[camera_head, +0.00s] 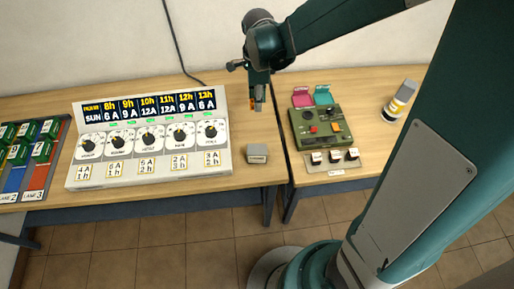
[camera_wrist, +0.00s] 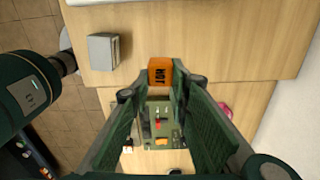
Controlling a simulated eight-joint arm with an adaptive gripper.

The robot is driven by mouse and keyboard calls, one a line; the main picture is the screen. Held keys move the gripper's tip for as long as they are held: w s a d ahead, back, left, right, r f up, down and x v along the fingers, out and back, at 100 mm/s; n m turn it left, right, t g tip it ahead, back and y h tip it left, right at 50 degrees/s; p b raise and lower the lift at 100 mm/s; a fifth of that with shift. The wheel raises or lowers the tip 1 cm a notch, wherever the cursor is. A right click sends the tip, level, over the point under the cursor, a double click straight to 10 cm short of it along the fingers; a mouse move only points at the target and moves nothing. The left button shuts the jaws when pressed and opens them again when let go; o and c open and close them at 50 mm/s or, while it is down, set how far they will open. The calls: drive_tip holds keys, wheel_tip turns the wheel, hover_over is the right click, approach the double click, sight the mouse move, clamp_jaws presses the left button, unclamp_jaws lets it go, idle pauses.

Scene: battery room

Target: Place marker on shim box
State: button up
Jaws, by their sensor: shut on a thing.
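The marker is a small orange block lettered "HOT" (camera_wrist: 160,71), held between the fingertips in the wrist view. In the head view only a bit of orange (camera_head: 258,106) shows at the tip of my gripper (camera_head: 258,98). My gripper (camera_wrist: 161,88) is shut on the marker and points down, above the table near its right edge. The shim box looks to be the small grey box (camera_head: 257,153) near the front right corner of the left table. It also shows in the wrist view (camera_wrist: 103,51), to the left of the marker and apart from it.
A white panel with several dials (camera_head: 150,140) stands left of the grey box. Across a narrow gap, the right table carries a green device (camera_head: 320,127) and a white-and-yellow cylinder (camera_head: 399,101). Coloured lanes with green blocks (camera_head: 40,175) lie at far left.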

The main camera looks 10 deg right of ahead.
drive_tip(key=r+p, duration=0.1)
drive_tip(key=r, duration=0.1)
hover_over(261, 149)
drive_tip(key=shift+f+n, duration=0.2)
drive_tip(key=shift+n, duration=0.2)
drive_tip(key=shift+f, duration=0.1)
drive_tip(key=shift+f, duration=2.85)
drive_tip(key=shift+f+b, duration=0.1)
drive_tip(key=shift+b, duration=0.2)
drive_tip(key=shift+f, duration=2)
drive_tip(key=shift+f+b, duration=0.1)
drive_tip(key=shift+b, duration=0.2)
drive_tip(key=o, duration=0.8)
